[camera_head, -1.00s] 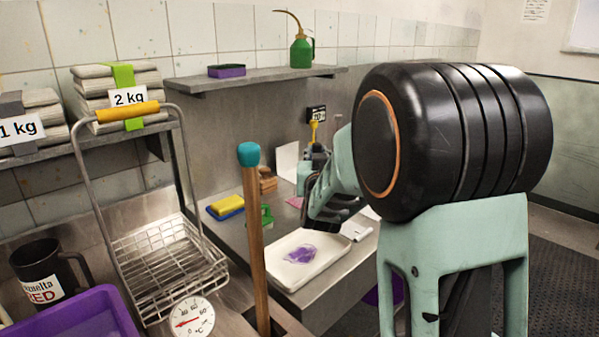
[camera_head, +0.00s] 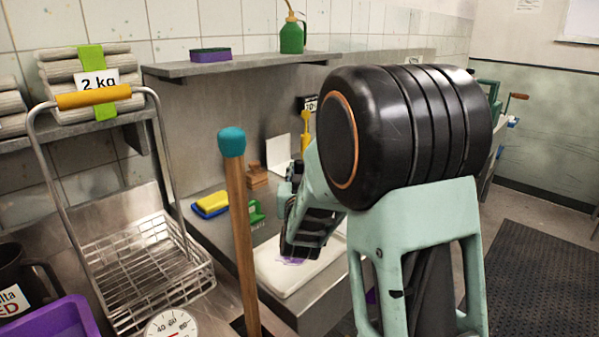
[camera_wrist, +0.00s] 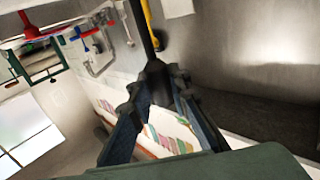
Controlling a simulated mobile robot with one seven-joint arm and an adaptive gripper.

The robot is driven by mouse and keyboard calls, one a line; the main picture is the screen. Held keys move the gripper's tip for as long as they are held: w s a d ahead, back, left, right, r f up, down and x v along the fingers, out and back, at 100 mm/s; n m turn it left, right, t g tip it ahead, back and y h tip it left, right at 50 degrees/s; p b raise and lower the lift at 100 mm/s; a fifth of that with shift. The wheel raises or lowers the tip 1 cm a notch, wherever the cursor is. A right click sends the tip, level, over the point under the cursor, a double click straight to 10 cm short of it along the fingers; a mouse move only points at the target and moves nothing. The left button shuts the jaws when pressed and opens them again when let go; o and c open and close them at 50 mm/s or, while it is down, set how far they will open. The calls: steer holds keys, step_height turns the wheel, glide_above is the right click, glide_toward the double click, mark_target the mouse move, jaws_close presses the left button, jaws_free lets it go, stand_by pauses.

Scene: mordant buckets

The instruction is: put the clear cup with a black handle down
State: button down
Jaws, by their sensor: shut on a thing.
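My gripper (camera_head: 292,248) is over the near part of the white tray on the grey counter in the head view, its dark fingers pointing down. In the wrist view its fingertips (camera_wrist: 163,80) come together on a thin black handle (camera_wrist: 142,28), which runs up out of the picture. The clear part of the cup cannot be made out in either view. I cannot tell whether the cup touches anything.
The white tray (camera_head: 275,272) has a purple patch in it. A yellow and blue sponge (camera_head: 212,204), a green brush (camera_head: 256,212) and wooden blocks (camera_head: 257,177) stand behind. A wooden pole (camera_head: 240,235) rises left of the tray, beside a wire basket (camera_head: 145,270).

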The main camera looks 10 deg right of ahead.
steer(key=shift+f, duration=0.15)
steer(key=c, duration=1.8)
jaws_free()
steer(key=s, duration=0.4)
steer(key=s+a, duration=0.1)
steer(key=s, duration=0.3)
steer(key=s+a, duration=0.1)
steer(key=s, duration=0.2)
steer(key=shift+s+a, duration=0.15)
steer(key=shift+s, duration=0.25)
steer(key=shift+r, duration=0.2)
